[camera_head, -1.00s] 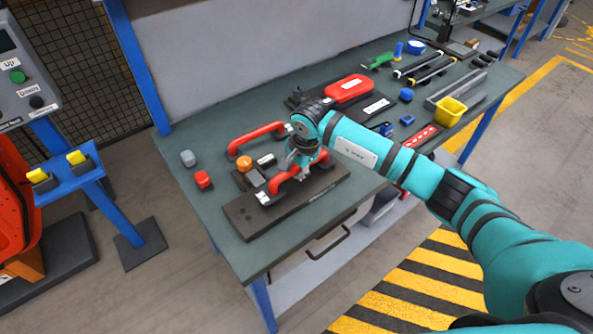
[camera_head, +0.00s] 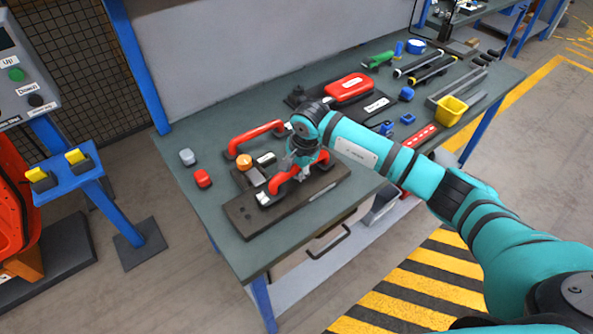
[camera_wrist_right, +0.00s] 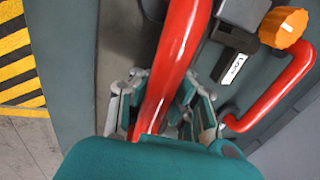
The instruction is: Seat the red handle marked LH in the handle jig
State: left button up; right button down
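A red handle (camera_head: 283,184) lies along the dark handle jig (camera_head: 246,215), its near end at a pale block on the jig. My right gripper (camera_head: 304,157) is over the handle's far part and hides some of it. In the right wrist view, the fingers of this gripper (camera_wrist_right: 161,112) stand apart, one on each side of the red handle (camera_wrist_right: 178,55), with small gaps showing. No LH mark can be read. A second red handle (camera_head: 255,137) stands on the bench behind the jig. My left gripper is not in view.
An orange knob (camera_head: 244,162) and a dark clamp with a white label (camera_wrist_right: 233,68) are beside the handle. A red block (camera_head: 203,178) and a grey block (camera_head: 187,157) stand left. A yellow bin (camera_head: 451,110) and tools lie right. The bench's front left corner is clear.

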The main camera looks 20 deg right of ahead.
jog(key=shift+f, duration=0.15)
jog(key=c, duration=2)
grip_release()
jog(key=o, duration=0.6)
jog(key=v, duration=1.2)
